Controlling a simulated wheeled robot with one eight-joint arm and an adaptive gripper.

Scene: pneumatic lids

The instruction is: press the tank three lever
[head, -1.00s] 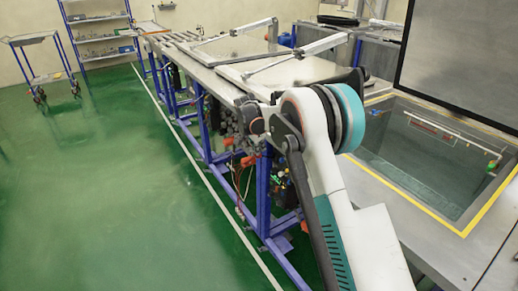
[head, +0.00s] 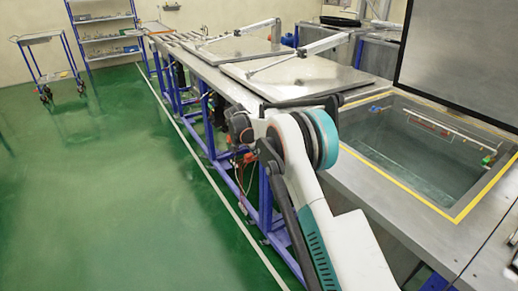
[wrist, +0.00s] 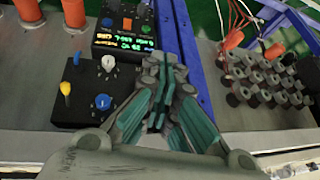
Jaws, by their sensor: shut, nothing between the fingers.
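My gripper (wrist: 158,88) is shut and empty in the middle of the wrist view, its fingers pointing towards a blue frame post. A black control box (wrist: 82,112) lies left of it, with a yellow-tipped lever (wrist: 65,88), a blue-tipped lever (wrist: 76,58), a white knob (wrist: 108,62) and a blue knob (wrist: 102,101). I cannot tell which control belongs to tank three. The fingers appear close to the box's right side; contact cannot be told. In the head view an open tank (head: 425,150) is at right, and my arm hides the gripper.
A black display box (wrist: 125,30) and orange parts (wrist: 75,12) are beyond the controls. A bank of black cylindrical parts (wrist: 265,85) is at right. Flat lids (head: 290,72) cover the tanks farther along the line.

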